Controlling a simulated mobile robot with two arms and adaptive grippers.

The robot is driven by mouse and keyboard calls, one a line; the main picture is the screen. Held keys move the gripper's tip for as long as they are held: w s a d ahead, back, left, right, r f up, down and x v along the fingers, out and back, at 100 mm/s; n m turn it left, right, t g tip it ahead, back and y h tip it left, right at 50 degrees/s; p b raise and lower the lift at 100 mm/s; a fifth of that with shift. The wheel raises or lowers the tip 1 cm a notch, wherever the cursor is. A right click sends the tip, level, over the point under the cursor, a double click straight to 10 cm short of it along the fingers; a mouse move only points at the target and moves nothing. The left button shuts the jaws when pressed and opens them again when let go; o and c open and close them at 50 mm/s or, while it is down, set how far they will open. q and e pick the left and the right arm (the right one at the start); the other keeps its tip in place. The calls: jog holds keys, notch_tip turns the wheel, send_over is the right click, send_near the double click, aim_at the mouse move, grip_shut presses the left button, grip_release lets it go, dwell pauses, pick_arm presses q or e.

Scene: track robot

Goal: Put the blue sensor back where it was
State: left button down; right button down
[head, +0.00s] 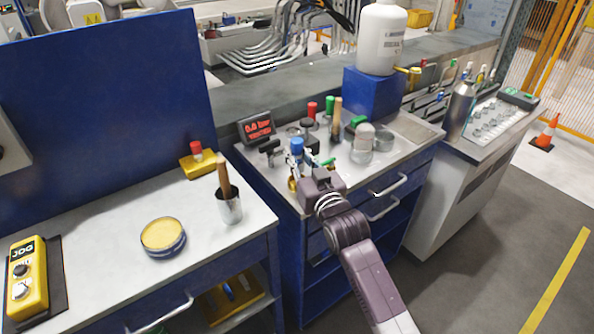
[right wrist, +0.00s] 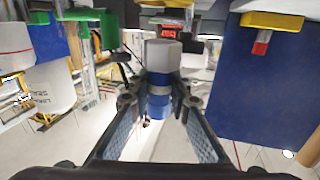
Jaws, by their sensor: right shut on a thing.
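The blue sensor (head: 297,145) stands up at my right gripper (head: 308,166), above the front of the middle bench. In the right wrist view the sensor (right wrist: 159,84) has a blue body and a grey hexagonal part, and sits between the two fingers of the right gripper (right wrist: 159,103), which is shut on it. In the head view the fingers and wrist hide the sensor's lower part. I cannot tell whether it touches anything below. My left gripper is not in view.
A dark display (head: 257,128) with red text stands behind the sensor. Red and green capped parts, a wooden handle and a grey-topped cylinder (head: 364,137) crowd the bench to the right.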

jog(key=shift+f+p, duration=0.3)
jog(key=shift+f, duration=2.25)
jog(key=shift+f, duration=0.1)
jog(key=shift+f, duration=0.15)
jog(key=c, duration=1.8)
grip_release()
